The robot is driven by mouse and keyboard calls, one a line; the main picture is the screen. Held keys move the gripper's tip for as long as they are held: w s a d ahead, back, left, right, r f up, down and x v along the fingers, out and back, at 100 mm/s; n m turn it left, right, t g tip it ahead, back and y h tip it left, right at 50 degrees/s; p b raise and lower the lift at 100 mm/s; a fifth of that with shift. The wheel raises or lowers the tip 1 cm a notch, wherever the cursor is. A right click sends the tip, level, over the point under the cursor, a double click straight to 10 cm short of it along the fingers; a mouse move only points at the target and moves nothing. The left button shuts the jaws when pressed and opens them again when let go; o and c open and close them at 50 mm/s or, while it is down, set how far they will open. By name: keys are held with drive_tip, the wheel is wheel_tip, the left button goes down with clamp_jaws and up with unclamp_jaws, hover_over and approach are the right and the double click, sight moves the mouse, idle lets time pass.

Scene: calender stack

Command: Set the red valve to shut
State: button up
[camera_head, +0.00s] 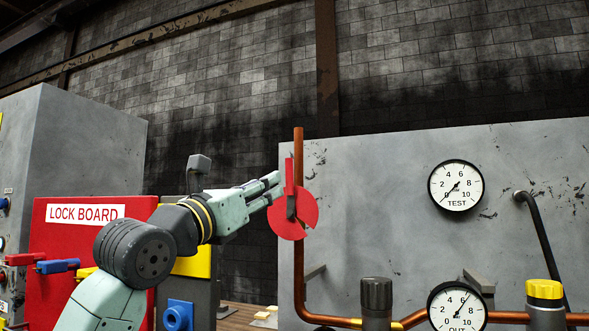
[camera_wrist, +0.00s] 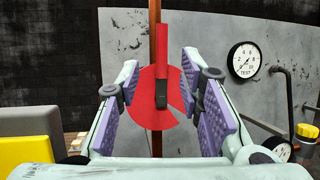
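The red valve (camera_head: 292,212) is a red disc with a wedge cut out at its lower side, on a vertical copper pipe (camera_head: 298,145). Its red handle (camera_wrist: 161,55) points upright, in line with the pipe, with a dark piece at its lower end. My gripper (camera_head: 275,190) is at the valve from the left in the head view. In the wrist view my gripper (camera_wrist: 158,100) is open, one purple-padded finger on each side of the handle, with visible gaps. I cannot tell whether the finger tips touch the disc.
A grey panel (camera_head: 400,200) stands behind the pipe, with a TEST gauge (camera_head: 456,186) and an OUT gauge (camera_head: 457,308). A dark knob (camera_head: 377,296) and a yellow-capped fitting (camera_head: 544,290) sit lower right. A red lock board (camera_head: 60,240) stands at left, partly behind my arm.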

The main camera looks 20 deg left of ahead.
sight(287, 173)
drive_tip(key=p+x, duration=0.1)
drive_tip(key=x, duration=0.2)
drive_tip(key=p+x, duration=0.2)
drive_tip(key=x, duration=0.1)
drive_tip(key=p+x, duration=0.1)
drive_tip(key=x, duration=0.2)
drive_tip(key=shift+d+r, duration=0.2)
drive_tip(key=shift+r, duration=0.15)
drive_tip(key=shift+w+p, duration=0.4)
drive_tip(key=shift+w, duration=0.1)
drive_tip(key=shift+c, duration=0.5)
clamp_jaws()
